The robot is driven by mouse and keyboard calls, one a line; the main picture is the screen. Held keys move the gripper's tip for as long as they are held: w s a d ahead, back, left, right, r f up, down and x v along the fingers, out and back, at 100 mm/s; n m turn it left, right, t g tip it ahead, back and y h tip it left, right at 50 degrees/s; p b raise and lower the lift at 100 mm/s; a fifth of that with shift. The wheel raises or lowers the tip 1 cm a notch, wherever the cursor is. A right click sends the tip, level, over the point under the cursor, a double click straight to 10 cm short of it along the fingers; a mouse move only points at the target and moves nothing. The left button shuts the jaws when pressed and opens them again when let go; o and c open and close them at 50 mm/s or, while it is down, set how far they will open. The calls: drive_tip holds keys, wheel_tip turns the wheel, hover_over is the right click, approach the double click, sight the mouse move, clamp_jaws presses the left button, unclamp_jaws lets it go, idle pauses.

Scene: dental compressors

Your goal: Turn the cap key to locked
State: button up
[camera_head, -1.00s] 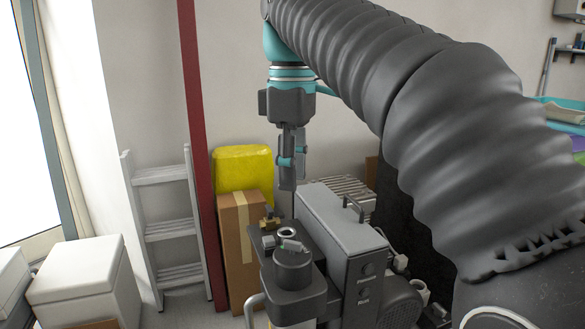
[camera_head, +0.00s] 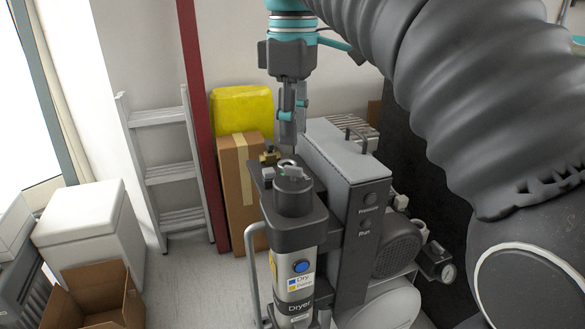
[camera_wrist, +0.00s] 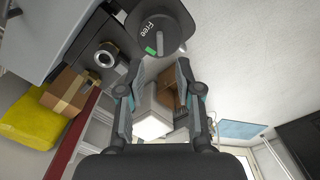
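The dryer (camera_head: 298,262) stands upright, with a dark round cap (camera_head: 293,186) on top. The cap key (camera_head: 292,171) is a small grey lever across the cap. In the wrist view the cap (camera_wrist: 158,32) shows the word "Free" and a green mark (camera_wrist: 150,50). A grey post of the key (camera_wrist: 181,47) stands up near its edge. My gripper (camera_head: 291,146) points down above and behind the cap, apart from it. In the wrist view my gripper (camera_wrist: 158,70) has its fingers spread with nothing between them; the cap lies just beyond the fingertips.
A grey compressor housing (camera_head: 343,165) with a top handle stands right beside the dryer. A brass fitting (camera_head: 270,157) and an open metal port (camera_wrist: 107,55) sit close to the cap. A cardboard box (camera_head: 240,185), yellow bundle (camera_head: 240,108) and ladder (camera_head: 170,170) stand behind.

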sight(293, 167)
wheel_tip(293, 167, down, 6)
drive_tip(key=shift+f+b, duration=0.25)
drive_tip(key=shift+b, duration=0.45)
clamp_jaws()
